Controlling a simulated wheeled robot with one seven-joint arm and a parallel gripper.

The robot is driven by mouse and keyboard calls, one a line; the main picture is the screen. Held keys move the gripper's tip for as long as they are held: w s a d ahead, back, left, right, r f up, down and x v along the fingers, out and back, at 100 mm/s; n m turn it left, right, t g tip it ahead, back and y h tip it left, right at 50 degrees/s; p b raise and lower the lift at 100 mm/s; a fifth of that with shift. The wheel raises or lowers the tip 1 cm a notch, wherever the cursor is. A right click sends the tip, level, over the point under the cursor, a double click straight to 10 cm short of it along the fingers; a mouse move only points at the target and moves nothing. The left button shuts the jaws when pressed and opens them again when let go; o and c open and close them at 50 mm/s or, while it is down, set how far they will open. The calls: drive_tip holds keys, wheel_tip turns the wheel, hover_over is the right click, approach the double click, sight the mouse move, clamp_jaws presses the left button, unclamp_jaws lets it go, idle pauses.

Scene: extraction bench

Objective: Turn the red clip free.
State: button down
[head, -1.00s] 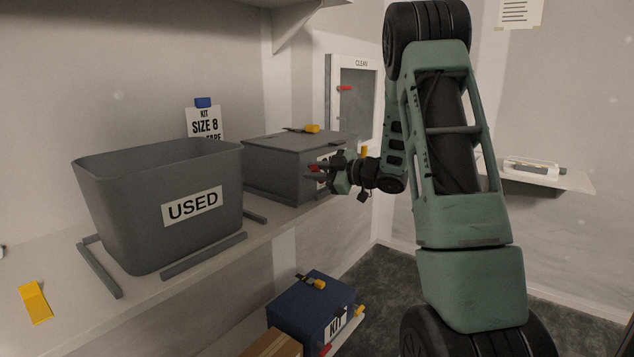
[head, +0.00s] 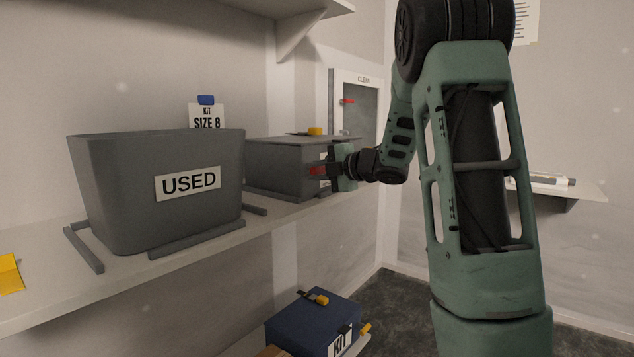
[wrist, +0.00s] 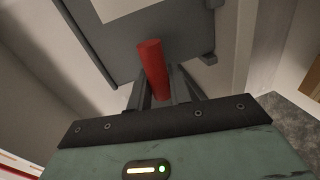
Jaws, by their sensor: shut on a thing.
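The red clip (head: 316,171) is at the front of the grey lidded box (head: 270,172) on the shelf. In the wrist view the clip (wrist: 153,68) is a red bar running between my fingers, with the grey box and part of its white label behind it. My gripper (head: 325,166) reaches the box from the right and is shut on the red clip. My gripper (wrist: 163,88) hides the clip's inner end in the wrist view. A yellow clip (head: 315,132) sits on the box's lid edge.
A large grey bin marked USED (head: 130,190) stands left of the box, between dark rails on the shelf. A blue kit box (head: 310,325) is low down below. A cabinet (head: 362,110) with a red handle is behind. A wall shelf (head: 580,190) is at right.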

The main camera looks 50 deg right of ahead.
drive_tip(key=shift+f+n+b, duration=0.15)
drive_tip(key=shift+n+b, duration=0.25)
drive_tip(key=shift+b, duration=0.05)
idle(0.3)
drive_tip(key=c, duration=1.3)
unclamp_jaws()
drive_tip(key=shift+c, duration=0.2)
drive_tip(key=shift+s, duration=0.15)
drive_tip(key=p+v, duration=0.1)
drive_tip(key=v, duration=1.6)
drive_tip(key=shift+s+a, duration=0.1)
drive_tip(key=shift+a, duration=0.05)
